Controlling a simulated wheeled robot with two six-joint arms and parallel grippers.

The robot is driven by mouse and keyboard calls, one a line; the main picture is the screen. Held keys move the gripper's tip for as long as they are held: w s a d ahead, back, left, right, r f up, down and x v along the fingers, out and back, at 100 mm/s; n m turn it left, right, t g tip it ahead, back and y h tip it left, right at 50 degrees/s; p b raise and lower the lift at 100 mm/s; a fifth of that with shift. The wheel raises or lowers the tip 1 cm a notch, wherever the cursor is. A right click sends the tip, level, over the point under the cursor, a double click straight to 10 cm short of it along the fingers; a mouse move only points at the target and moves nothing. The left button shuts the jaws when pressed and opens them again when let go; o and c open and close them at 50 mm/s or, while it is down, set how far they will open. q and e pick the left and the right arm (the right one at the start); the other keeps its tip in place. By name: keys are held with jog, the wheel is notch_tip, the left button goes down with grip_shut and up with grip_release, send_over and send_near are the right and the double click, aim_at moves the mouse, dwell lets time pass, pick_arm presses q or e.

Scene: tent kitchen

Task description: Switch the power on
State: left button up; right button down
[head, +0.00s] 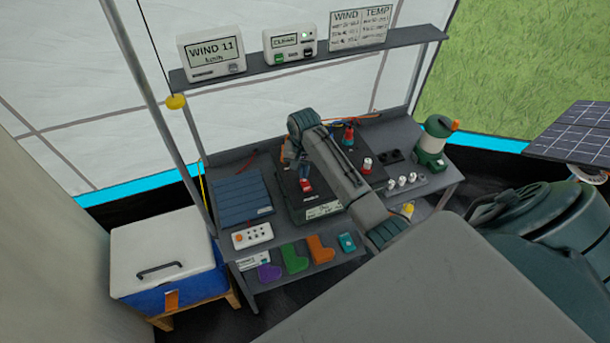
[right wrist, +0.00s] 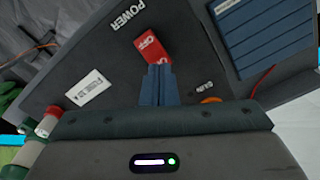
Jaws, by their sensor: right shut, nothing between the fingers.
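The power switch is a red rocker (right wrist: 151,45) reading OFF, beside the POWER label on a dark box (right wrist: 95,60). In the head view the red switch (head: 306,185) shows on the dark box (head: 300,211) on the grey desk. My right gripper (right wrist: 158,68) is shut and empty, its blue fingertips at the near edge of the switch; I cannot tell whether they touch it. In the head view the right gripper (head: 301,172) is over the box, partly hidden by its own arm. My left gripper is not in view.
A blue slatted panel (head: 242,197) lies left of the box. A shelf (head: 300,60) with displays hangs above. A white-lidded cooler (head: 165,250) stands at left.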

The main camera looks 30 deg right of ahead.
jog(key=shift+s+f+b, duration=0.1)
jog(key=shift+f+b, duration=0.25)
jog(key=shift+f, duration=0.75)
dwell(0.6)
jog(key=shift+r, duration=0.1)
jog(key=shift+r+p, duration=0.85)
jog(key=shift+r, duration=2.6)
